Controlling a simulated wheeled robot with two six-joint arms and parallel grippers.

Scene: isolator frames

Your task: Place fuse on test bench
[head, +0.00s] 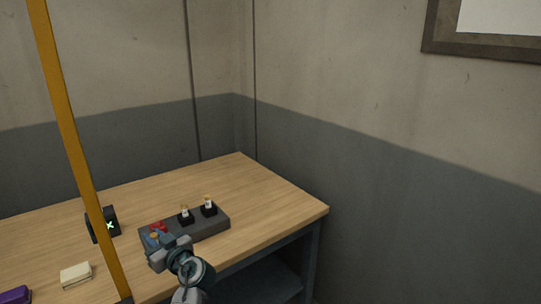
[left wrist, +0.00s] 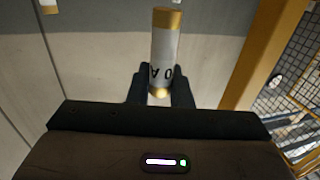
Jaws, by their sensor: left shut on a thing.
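The wooden bench (head: 258,187) stands in the corner of the walls. In the left wrist view, the left gripper (left wrist: 160,88) is shut on a white fuse (left wrist: 166,45) with gold caps and dark lettering. Whether the held fuse touches anything cannot be told. My right gripper is not in view.
A yellow post (head: 72,130) crosses the left of the head view. A dark device (head: 110,214) with a green X stands behind it. A cream block (head: 76,274) and a purple object (head: 15,295) lie at the left front. The bench's right end is clear.

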